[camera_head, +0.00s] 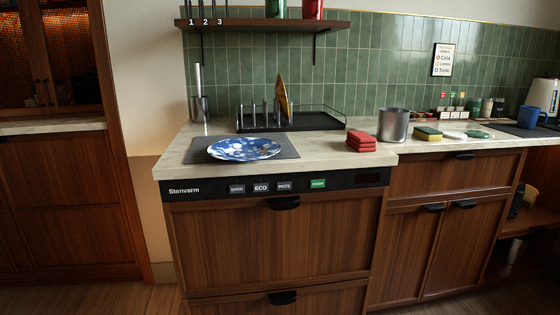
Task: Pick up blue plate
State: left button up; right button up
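The blue plate (244,149), patterned in blue and white, lies flat on a dark grey mat (286,147) near the left front of the counter. Nothing covers it. Neither of my grippers shows in the head view, and nothing is touching the plate.
A black dish rack (318,122) holding a tan plate on edge (284,98) stands behind the plate. Red folded cloths (361,140), a metal pot (393,124) and a sponge (428,134) are to the right. A metal utensil holder (199,109) stands back left. A shelf (270,24) hangs above.

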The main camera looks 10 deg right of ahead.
aim_at(239, 149)
jog(key=i+j+z, duration=0.1)
jog(key=z, duration=0.3)
jog(key=j+z, duration=0.3)
jog(key=z, duration=0.15)
jog(key=i+j+z, duration=0.1)
jog(key=j+z, duration=0.55)
jog(key=j, duration=0.2)
jog(key=k+j+z, duration=0.1)
jog(key=j+z, duration=0.2)
jog(key=j, duration=0.55)
jog(key=k+j+z, duration=0.15)
jog(key=j, duration=0.6)
jog(key=k+z, duration=0.05)
